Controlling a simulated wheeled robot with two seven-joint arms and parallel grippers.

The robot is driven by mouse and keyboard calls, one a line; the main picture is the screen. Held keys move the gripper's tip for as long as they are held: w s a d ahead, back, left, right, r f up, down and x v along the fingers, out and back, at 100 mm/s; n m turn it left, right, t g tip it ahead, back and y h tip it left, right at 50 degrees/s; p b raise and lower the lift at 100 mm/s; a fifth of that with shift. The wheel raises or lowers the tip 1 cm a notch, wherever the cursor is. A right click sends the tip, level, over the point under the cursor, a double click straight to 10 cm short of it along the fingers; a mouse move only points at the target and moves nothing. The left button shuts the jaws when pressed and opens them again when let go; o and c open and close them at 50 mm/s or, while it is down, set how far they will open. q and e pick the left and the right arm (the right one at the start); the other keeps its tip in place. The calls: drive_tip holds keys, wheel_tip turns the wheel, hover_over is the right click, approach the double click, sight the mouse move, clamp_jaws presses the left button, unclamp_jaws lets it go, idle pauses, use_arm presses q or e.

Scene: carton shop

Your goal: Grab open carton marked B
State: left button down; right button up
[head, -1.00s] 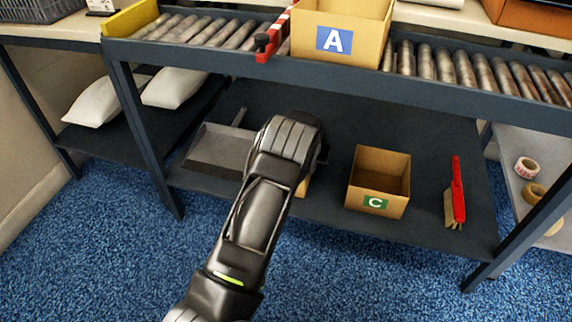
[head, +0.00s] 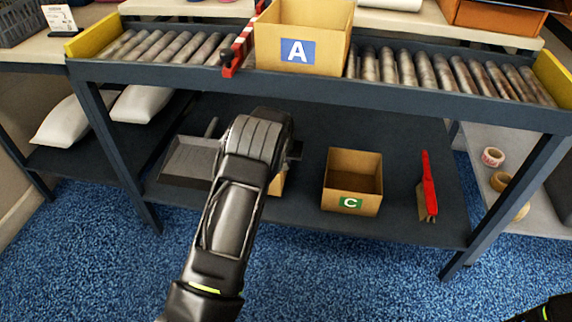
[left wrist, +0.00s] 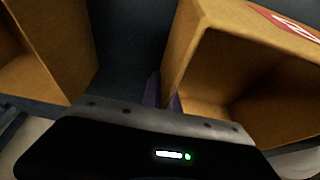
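An open brown carton with a red and white label (left wrist: 187,62) fills the right of the left wrist view; its letter is cut off and unreadable. In the head view only a small tan piece of a carton (head: 277,186) shows, mostly hidden behind my left arm. My left gripper (left wrist: 163,95) has its fingers close together, one on each side of this carton's wall, and looks shut on it. The fingers are hidden in the head view. Only a dark piece of my right arm shows at the bottom right corner; its gripper is out of view.
Carton C (head: 352,182) stands open on the lower shelf (head: 310,125), with a red brush (head: 428,187) to its right. A grey dustpan (head: 190,157) lies left of my arm. Carton A (head: 301,38) sits above on the roller conveyor (head: 425,70), beside a red bar (head: 241,42).

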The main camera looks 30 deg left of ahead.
use_arm(q)
drive_tip(key=s+d+p, duration=0.1)
drive_tip(key=s+d, duration=0.1)
drive_tip(key=s, duration=0.3)
drive_tip(key=s+d+p, duration=0.1)
drive_tip(key=s+p, duration=0.1)
drive_tip(key=s, duration=0.3)
drive_tip(key=s+d+p, duration=0.1)
drive_tip(key=s+d, duration=0.1)
drive_tip(key=s, duration=0.4)
drive_tip(key=shift+s+d+p, duration=0.1)
drive_tip(key=shift+d+p, duration=0.2)
drive_tip(key=shift+d, duration=0.05)
drive_tip(key=shift+s+d+f, duration=0.1)
drive_tip(key=shift+s+f, duration=0.05)
drive_tip(key=shift+s, duration=0.2)
